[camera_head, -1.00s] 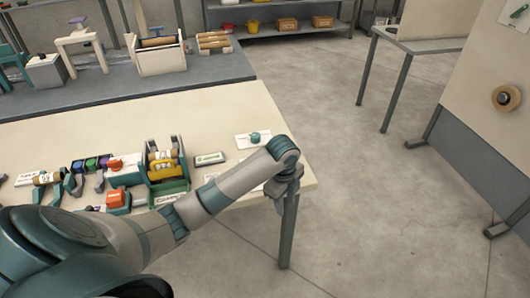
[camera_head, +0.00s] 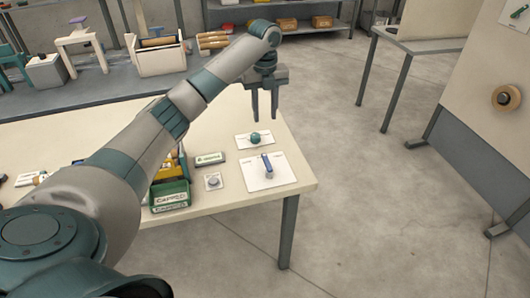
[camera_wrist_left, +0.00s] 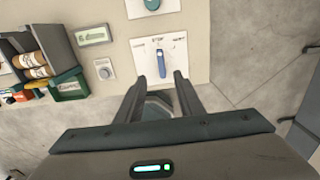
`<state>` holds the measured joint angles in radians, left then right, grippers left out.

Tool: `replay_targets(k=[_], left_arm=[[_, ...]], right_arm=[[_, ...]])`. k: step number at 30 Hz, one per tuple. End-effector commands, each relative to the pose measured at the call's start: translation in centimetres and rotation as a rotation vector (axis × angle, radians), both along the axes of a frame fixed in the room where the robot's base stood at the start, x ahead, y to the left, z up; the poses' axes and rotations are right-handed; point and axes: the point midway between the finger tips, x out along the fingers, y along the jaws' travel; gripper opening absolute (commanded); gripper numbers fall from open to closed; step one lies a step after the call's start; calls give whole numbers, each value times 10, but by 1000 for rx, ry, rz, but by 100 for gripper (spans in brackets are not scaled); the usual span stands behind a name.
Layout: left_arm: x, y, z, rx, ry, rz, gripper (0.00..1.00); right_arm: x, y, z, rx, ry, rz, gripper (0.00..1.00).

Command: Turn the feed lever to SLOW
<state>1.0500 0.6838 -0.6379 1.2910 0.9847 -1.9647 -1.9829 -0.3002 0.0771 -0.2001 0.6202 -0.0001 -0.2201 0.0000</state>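The feed lever (camera_head: 267,164) is a small blue handle on a white plate (camera_head: 284,171) near the table's right end. In the left wrist view the lever (camera_wrist_left: 161,66) stands nearly upright in the picture, below a middle label that looks like STOP. Labels at either side are too small to read surely. My left gripper (camera_head: 264,114) is open and empty, fingers pointing down, raised above the table's right end. In the left wrist view its spread fingertips (camera_wrist_left: 159,80) show on either side of the lever's lower end, apart from it. My right gripper is out of view.
A teal knob on a white plate (camera_head: 242,144) lies behind the lever plate. A small display (camera_head: 210,159) and a round button (camera_head: 213,181) are to its left. A green bin (camera_head: 170,196) stands further left. The table edge is close on the right.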

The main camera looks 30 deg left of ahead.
Motion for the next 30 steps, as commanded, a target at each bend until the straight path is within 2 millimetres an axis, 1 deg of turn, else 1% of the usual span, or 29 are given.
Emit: replay_targets(k=[8,14,20,30], left_arm=[[0,0,-2,0,0,1,34],[0,-1,-15,1,2,2,34],[-1,-1,-41,0,4,3,34],[-1,-1,-101,-2,3,2,34]], right_arm=[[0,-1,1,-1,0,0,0],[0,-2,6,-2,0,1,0],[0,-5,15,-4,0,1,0],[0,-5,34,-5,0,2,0]])
